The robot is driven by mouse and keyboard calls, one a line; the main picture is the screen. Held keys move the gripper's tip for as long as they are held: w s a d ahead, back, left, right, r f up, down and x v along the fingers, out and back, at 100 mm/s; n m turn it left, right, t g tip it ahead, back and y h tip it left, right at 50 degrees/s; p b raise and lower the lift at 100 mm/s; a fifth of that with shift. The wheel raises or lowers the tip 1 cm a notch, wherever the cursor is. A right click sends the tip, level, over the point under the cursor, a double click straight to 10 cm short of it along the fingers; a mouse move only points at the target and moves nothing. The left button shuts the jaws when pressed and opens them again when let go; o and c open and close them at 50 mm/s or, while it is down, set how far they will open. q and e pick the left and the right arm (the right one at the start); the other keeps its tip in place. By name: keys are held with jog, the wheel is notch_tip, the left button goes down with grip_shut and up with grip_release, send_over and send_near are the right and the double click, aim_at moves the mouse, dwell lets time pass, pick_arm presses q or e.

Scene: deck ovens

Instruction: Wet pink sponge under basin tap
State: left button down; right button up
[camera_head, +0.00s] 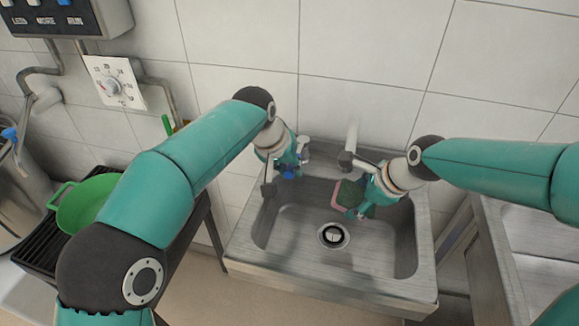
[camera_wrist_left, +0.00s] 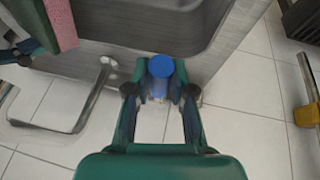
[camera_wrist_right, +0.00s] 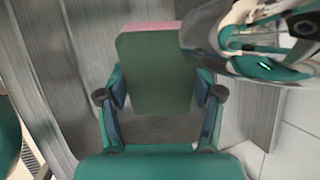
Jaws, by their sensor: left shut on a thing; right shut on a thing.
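The sponge shows a green face and a pink layer; it is over the steel basin (camera_head: 290,235) close to the tap (camera_head: 352,138). My right gripper (camera_head: 362,205) is shut on the sponge (camera_wrist_right: 155,78), with a finger on each side. The sponge's pink edge also shows at top left in the left wrist view (camera_wrist_left: 62,20). My left gripper (camera_head: 288,172) is shut on a blue tap knob (camera_wrist_left: 160,68) at the basin's back left. I cannot make out any water stream. The right gripper partly hides the sponge in the head view.
The drain (camera_head: 333,235) is clear in the basin floor. A green pan (camera_head: 88,203) sits on a dark rack at the left. A steel counter (camera_head: 535,235) stands at the right. The tiled wall is close behind the basin.

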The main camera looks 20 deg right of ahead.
pick_arm(q)
jog(key=shift+w+a+m+g, duration=0.3)
jog(key=shift+w+a+m, duration=0.4)
jog(key=shift+a+m, duration=0.2)
jog(key=c, duration=1)
grip_release()
jog(key=shift+h, duration=0.3)
jog(key=shift+r, duration=0.1)
jog(key=v, duration=1.1)
jog(key=shift+r, duration=0.35)
jog(key=shift+s+a, duration=0.1)
